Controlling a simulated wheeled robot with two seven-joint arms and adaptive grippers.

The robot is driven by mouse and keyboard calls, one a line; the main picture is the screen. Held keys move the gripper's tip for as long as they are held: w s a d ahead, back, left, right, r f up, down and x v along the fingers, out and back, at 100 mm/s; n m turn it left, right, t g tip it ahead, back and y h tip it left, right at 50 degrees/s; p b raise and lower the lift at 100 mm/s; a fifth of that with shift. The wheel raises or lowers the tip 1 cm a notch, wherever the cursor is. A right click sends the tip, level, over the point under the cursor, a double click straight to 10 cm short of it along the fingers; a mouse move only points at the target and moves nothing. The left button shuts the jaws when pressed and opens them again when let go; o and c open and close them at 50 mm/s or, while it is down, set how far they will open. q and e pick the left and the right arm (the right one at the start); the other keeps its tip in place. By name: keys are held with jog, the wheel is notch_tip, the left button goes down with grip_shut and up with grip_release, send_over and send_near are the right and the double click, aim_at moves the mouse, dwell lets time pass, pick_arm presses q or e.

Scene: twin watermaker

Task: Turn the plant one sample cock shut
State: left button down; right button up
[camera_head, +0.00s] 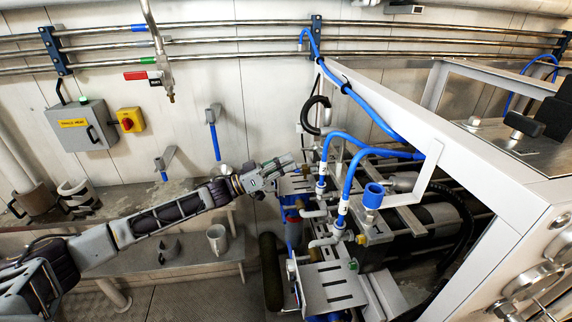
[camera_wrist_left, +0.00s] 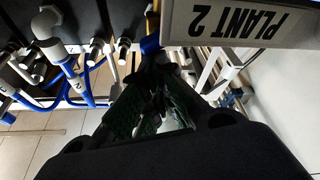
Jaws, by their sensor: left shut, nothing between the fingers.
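My left gripper (camera_head: 284,165) reaches in from the left to the far left end of the watermaker frame. It is shut and empty. In the left wrist view its dark fingers (camera_wrist_left: 154,88) are together, with a blue part (camera_wrist_left: 150,46) just beyond the tips; I cannot tell whether they touch. A sign reading PLANT 2 (camera_wrist_left: 238,22) shows upside down beside the fingers. A blue-topped fitting (camera_head: 374,194) stands upright on the machine, right of the gripper. I cannot make out which part is the plant one sample cock. My right gripper is not in view.
Blue hoses (camera_head: 349,170) arch over the machine right of the gripper. A white frame (camera_head: 480,165) fills the right side. A bench (camera_head: 172,259) with a metal cup (camera_head: 217,239) lies below my left arm. A red-handled valve (camera_head: 136,76) hangs from a pipe behind.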

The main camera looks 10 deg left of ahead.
pick_arm(q)
jog(key=shift+s+d+f+m+g+h, duration=0.1)
jog(key=shift+s+m+g+h, duration=0.2)
jog(key=shift+m, duration=0.6)
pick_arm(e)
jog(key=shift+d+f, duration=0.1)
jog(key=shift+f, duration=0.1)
pick_arm(q)
jog(key=shift+s+d+m+g, duration=0.1)
jog(key=shift+m+g, duration=0.2)
jog(key=shift+m, duration=0.3)
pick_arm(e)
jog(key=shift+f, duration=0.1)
pick_arm(q)
jog(key=shift+m, duration=0.4)
jog(key=shift+r+p, duration=1.75)
jog(key=shift+r, duration=0.35)
jog(key=b+v, duration=0.2)
jog(key=v, duration=0.8)
jog(key=shift+w+f+b, duration=0.25)
jog(key=shift+f+b, duration=0.05)
jog(key=shift+b, duration=0.1)
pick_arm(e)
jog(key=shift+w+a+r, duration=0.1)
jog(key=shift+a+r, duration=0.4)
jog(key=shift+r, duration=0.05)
